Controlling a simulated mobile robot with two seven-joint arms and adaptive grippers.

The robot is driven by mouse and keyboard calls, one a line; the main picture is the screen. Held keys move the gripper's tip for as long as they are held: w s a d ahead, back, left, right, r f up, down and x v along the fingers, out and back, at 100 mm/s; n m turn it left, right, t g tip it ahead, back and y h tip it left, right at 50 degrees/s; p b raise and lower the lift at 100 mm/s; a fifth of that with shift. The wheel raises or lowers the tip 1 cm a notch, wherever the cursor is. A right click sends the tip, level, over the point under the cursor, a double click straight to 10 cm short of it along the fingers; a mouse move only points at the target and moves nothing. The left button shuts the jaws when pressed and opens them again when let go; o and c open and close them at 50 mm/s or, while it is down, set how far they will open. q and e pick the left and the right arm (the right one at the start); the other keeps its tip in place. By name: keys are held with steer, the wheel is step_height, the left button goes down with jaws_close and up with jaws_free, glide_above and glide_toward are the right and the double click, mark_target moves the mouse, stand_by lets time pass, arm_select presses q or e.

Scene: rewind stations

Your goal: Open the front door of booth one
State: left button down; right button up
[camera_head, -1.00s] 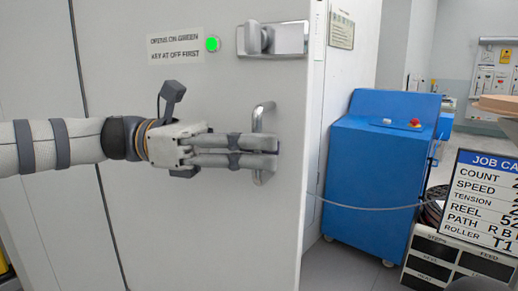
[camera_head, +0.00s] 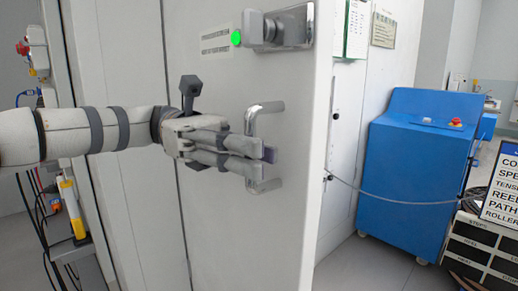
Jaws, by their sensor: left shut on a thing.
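The pale grey front door (camera_head: 225,75) of the booth fills the middle of the view, with its free edge on the right. An upright metal D-shaped handle (camera_head: 265,106) is fixed near that edge. My left gripper (camera_head: 268,157) comes in from the left, and its fingers are shut on the handle's bar, hiding its middle. Above the handle is a metal plate with a grey latch or switch block (camera_head: 279,27). A lit green lamp (camera_head: 236,38) and a small label (camera_head: 215,42) sit beside it. I cannot tell how far the door stands open. My right gripper is not in view.
A blue cabinet (camera_head: 415,185) with a red button stands to the right, with a grey cable crossing before it. A job card board (camera_head: 503,190) is at the right edge. Cables and a yellow part (camera_head: 72,208) are at left. Grey floor (camera_head: 365,270) shows between door and cabinet.

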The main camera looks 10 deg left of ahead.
arm_select(q)
steer(key=shift+f, duration=0.1)
steer(key=c, duration=1.7)
jaws_free()
steer(key=shift+o, duration=0.2)
steer(key=shift+w+a, duration=0.1)
steer(key=v, duration=0.7)
steer(key=shift+a, duration=0.15)
